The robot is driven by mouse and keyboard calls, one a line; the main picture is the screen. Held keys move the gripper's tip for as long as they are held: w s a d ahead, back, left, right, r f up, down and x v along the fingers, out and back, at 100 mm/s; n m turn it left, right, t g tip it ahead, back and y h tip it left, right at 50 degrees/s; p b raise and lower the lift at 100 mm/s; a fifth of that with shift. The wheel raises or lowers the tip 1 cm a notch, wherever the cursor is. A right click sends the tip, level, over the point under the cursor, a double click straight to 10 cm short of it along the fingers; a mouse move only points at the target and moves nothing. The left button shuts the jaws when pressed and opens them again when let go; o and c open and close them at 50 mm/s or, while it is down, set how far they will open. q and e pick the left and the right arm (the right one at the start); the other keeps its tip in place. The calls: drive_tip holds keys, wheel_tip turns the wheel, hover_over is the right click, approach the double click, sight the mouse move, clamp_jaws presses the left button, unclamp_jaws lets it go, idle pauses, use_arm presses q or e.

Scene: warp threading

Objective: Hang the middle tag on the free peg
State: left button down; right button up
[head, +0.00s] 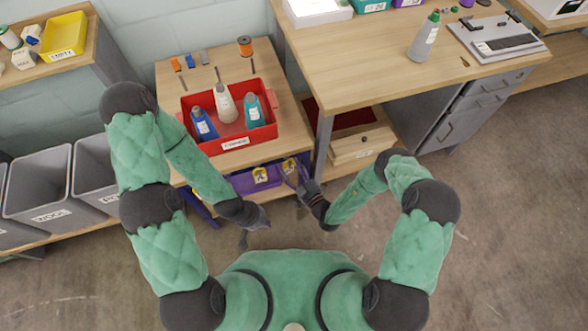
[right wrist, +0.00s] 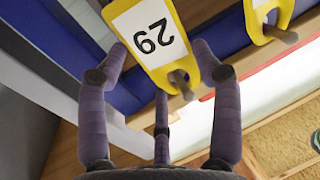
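A yellow-framed white tag marked 29 (right wrist: 150,38) hangs on a wooden peg (right wrist: 179,77) in the right wrist view, its number upside down there. A second yellow tag (right wrist: 268,14) hangs on another peg (right wrist: 284,35) at upper right. In the head view, tags show at the table's front edge, one in the middle (head: 261,174) and one to its right (head: 290,165). My right gripper (right wrist: 162,62) is open, its fingers spread around the tag 29; contact cannot be told. My left gripper (head: 256,222) is below the table edge, apart from the tags, its fingers unclear.
A red crate (head: 232,144) with several bottles stands on the table above the tags. A yellow bit (head: 195,191) shows partly hidden by my left arm. A wooden box (head: 362,146) sits on the low shelf at right. Grey bins (head: 38,190) stand at left. The floor in front is clear.

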drive_tip(key=o, duration=0.5)
drive_tip(key=shift+s+d, duration=0.1)
drive_tip(key=v, duration=1.1)
drive_tip(key=shift+s+d, duration=0.15)
drive_tip(key=shift+s, duration=0.2)
